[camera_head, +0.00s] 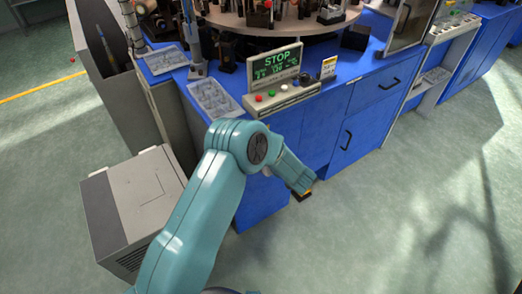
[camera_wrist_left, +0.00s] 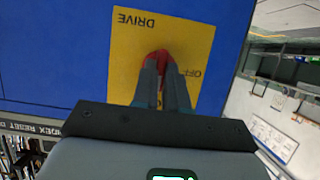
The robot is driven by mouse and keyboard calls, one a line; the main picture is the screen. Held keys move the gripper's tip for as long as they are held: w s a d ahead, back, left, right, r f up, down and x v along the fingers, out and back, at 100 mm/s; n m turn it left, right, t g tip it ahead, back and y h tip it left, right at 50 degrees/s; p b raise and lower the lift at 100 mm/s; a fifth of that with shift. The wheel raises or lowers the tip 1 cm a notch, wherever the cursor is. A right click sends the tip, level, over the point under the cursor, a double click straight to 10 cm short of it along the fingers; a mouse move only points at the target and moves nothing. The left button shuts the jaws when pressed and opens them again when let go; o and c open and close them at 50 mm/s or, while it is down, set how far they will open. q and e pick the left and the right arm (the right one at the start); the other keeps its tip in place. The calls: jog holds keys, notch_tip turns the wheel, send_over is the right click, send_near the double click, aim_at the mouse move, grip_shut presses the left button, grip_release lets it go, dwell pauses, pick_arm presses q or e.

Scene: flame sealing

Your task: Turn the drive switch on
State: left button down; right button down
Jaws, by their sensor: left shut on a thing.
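The drive switch is a red knob (camera_wrist_left: 158,57) on a yellow plate (camera_wrist_left: 130,45) in the left wrist view. The plate reads DRIVE and OFF, upside down in that view, and is fixed to a blue panel (camera_wrist_left: 60,50). My left gripper (camera_wrist_left: 163,72) has its fingers closed around the knob. In the head view my left gripper (camera_head: 303,196) is low at the front of the blue cabinet (camera_head: 318,135), and the switch is hidden there. The fingers cover much of the knob, so its exact angle is hard to tell. My right gripper is not in view.
A control box with a STOP display (camera_head: 276,62) and coloured buttons stands on the cabinet top. A round machine table (camera_head: 290,22) is behind it. A grey box unit (camera_head: 140,200) stands at the left. The floor (camera_head: 400,220) at the right is clear.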

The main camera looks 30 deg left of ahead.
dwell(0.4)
pick_arm(q)
jog(key=c, duration=1.2)
grip_release()
jog(key=shift+o, duration=0.2)
jog(key=v, duration=1.6)
jog(key=shift+d+p, duration=0.2)
jog(key=shift+p, duration=0.1)
jog(key=shift+s, duration=0.1)
